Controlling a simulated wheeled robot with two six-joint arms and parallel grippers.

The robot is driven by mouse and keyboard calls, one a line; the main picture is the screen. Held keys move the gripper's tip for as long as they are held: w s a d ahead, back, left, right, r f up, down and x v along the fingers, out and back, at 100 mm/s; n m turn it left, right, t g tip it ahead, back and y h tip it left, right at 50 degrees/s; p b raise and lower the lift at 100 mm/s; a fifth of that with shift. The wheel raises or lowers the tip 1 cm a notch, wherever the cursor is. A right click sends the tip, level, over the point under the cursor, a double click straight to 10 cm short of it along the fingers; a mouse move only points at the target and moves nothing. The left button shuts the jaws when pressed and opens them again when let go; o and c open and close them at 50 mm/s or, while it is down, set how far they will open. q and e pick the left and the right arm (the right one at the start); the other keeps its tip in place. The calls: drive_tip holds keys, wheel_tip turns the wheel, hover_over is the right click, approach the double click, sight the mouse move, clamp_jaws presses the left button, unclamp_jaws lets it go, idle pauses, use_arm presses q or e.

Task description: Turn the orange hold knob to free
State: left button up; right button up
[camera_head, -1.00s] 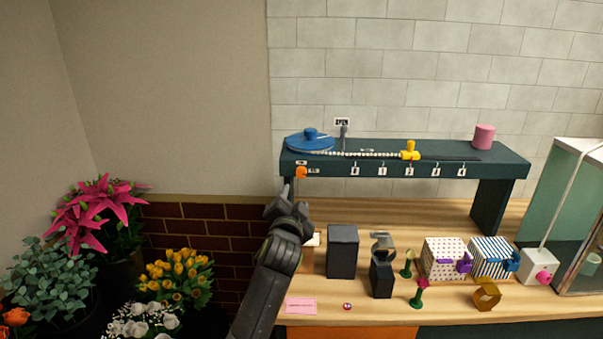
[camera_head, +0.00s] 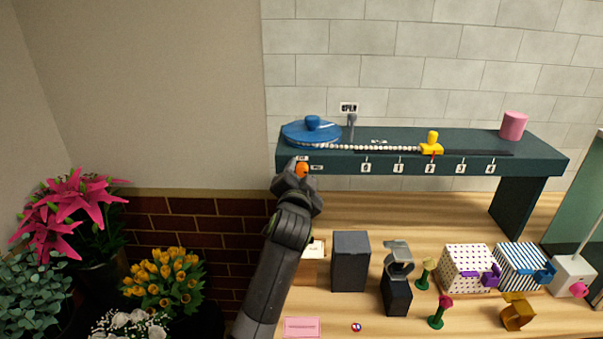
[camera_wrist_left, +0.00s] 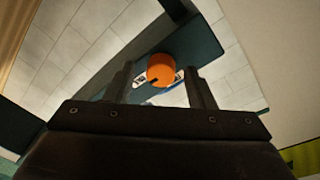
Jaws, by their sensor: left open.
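The orange hold knob (camera_head: 302,169) sits on the front face of the dark green shelf (camera_head: 340,160), near its left end. Small white labels are beside it, too small to read. My left gripper (camera_head: 299,172) is right in front of the knob and partly hides it. In the left wrist view the orange knob (camera_wrist_left: 161,70) shows beyond and between the two open fingers (camera_wrist_left: 162,88). A dark mark shows on the knob's lower left edge. I cannot tell whether the fingers touch it. My right gripper is not in view.
On the shelf are a blue disc (camera_head: 310,134), a white bead chain, a yellow slider (camera_head: 431,143) and a pink cylinder (camera_head: 513,126). Below stand a dark box (camera_head: 350,262), a dotted box (camera_head: 466,268) and a striped box (camera_head: 522,266). Flowers stand at left.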

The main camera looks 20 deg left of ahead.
use_arm(q)
drive_tip(key=shift+s+d+r, duration=0.1)
drive_tip(key=shift+s+r, duration=0.05)
drive_tip(key=shift+s, duration=0.2)
drive_tip(key=shift+c, duration=2.4)
drive_tip(key=c, duration=0.5)
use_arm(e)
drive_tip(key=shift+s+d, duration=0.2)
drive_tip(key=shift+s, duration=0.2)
